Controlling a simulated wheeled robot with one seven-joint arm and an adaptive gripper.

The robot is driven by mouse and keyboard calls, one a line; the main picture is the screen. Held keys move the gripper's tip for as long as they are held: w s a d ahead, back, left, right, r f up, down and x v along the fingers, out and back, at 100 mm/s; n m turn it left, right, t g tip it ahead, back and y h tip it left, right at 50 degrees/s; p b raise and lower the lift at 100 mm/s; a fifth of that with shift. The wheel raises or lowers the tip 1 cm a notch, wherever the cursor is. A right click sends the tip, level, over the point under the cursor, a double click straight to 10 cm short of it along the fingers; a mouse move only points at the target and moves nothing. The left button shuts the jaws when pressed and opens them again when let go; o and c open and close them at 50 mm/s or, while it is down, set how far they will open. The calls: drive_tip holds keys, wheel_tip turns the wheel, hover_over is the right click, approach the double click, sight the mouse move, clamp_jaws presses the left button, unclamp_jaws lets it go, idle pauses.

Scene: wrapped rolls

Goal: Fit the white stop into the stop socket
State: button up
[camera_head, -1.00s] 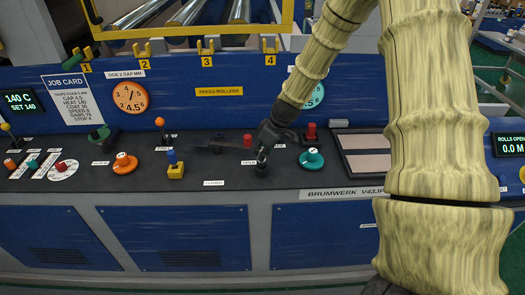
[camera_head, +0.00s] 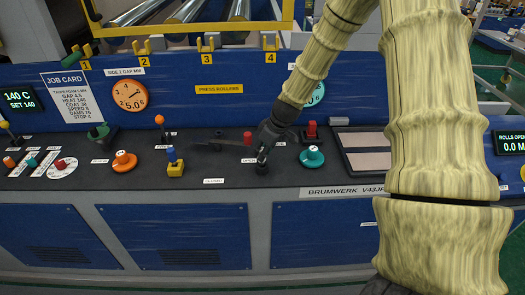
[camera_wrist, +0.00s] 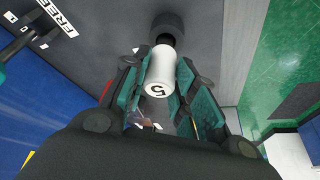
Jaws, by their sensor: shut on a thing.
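The white stop (camera_wrist: 158,75), a white cylinder with a black 5 on its end face, lies between the teal-padded fingers of my gripper (camera_wrist: 158,95) in the wrist view. My gripper is shut on it. The stop's far end meets or overlaps a dark round socket (camera_wrist: 169,24); I cannot tell whether it is inside. In the head view my gripper (camera_head: 263,158) is low over the console's dark top, and the stop is hidden there.
A red knob (camera_head: 247,138) stands left of my gripper. A teal knob (camera_head: 312,157) and a red switch (camera_head: 311,130) stand to its right. A yellow-and-blue lever (camera_head: 175,165) and an orange knob (camera_head: 123,161) are farther left. An orange dial (camera_head: 130,96) is on the back panel.

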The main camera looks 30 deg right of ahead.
drive_tip(key=o, duration=1.1)
drive_tip(key=shift+f, duration=0.1)
drive_tip(key=shift+o, duration=0.2)
drive_tip(key=v, duration=1.2)
